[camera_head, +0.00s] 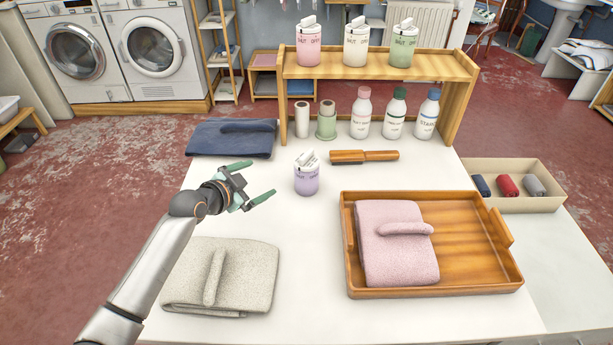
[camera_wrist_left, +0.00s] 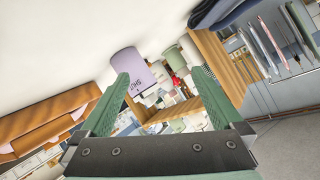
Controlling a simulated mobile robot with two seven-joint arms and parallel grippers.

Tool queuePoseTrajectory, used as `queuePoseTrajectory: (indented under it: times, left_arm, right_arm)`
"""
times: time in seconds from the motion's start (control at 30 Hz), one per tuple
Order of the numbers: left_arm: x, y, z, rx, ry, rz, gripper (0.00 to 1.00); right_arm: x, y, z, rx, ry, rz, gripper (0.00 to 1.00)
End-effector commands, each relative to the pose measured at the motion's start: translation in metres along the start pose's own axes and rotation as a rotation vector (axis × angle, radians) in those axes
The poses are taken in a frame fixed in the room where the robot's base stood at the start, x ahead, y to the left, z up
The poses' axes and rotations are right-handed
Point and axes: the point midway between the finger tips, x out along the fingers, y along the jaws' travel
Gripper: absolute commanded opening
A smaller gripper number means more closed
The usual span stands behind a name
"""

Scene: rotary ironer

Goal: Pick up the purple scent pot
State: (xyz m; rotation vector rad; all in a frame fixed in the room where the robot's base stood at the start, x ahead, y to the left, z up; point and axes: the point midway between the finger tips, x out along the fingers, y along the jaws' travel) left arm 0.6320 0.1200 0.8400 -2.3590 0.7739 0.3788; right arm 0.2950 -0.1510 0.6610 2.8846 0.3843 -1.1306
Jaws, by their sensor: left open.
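The purple scent pot (camera_head: 306,181) stands upright on the white table in front of the wooden shelf, its white lid on top. In the left wrist view the pot (camera_wrist_left: 130,68) shows beyond the fingertips, nearer to the left finger. My left gripper (camera_head: 263,178) is open and empty, just left of the pot in the head view, with its fingers pointing towards it. A gap shows between fingertips and pot. My right gripper is not in view.
A brown-handled brush (camera_head: 365,156) lies right of the pot. Behind stand bottles and a green holder (camera_head: 326,125) under the shelf (camera_head: 380,68), which bears pink, white and green pots. A wooden tray (camera_head: 480,255) holds a pink towel. A beige towel (camera_head: 222,278) lies near; a blue one (camera_head: 230,140) lies behind.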

Motion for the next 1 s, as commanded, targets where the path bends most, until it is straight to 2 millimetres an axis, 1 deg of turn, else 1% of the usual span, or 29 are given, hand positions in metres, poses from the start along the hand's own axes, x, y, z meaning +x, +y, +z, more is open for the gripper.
queuePoseTrajectory:
  times: [0.03, 0.1, 0.2, 0.3, 0.47, 0.8, 1.0]
  left_arm:
    - [-0.001, 0.007, -0.004, -0.084, 0.023, 0.035, 1.0]
    - [-0.002, 0.016, -0.01, -0.195, 0.053, 0.081, 1.0]
    - [-0.004, 0.025, -0.017, -0.318, 0.084, 0.136, 1.0]
    - [-0.006, 0.031, -0.023, -0.399, 0.105, 0.174, 1.0]
    - [-0.002, 0.035, -0.028, -0.451, 0.118, 0.197, 1.0]
    - [0.041, 0.042, -0.036, -0.453, 0.119, 0.198, 1.0]
    - [0.056, 0.044, -0.038, -0.45, 0.119, 0.197, 1.0]
  right_arm:
    - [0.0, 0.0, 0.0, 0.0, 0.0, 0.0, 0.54]
    - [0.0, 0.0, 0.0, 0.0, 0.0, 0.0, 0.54]
    - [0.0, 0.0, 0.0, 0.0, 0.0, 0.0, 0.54]
    - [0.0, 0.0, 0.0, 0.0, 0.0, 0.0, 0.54]
    - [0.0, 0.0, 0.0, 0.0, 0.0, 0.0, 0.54]
    - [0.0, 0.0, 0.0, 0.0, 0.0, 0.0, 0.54]
    - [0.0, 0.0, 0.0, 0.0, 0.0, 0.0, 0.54]
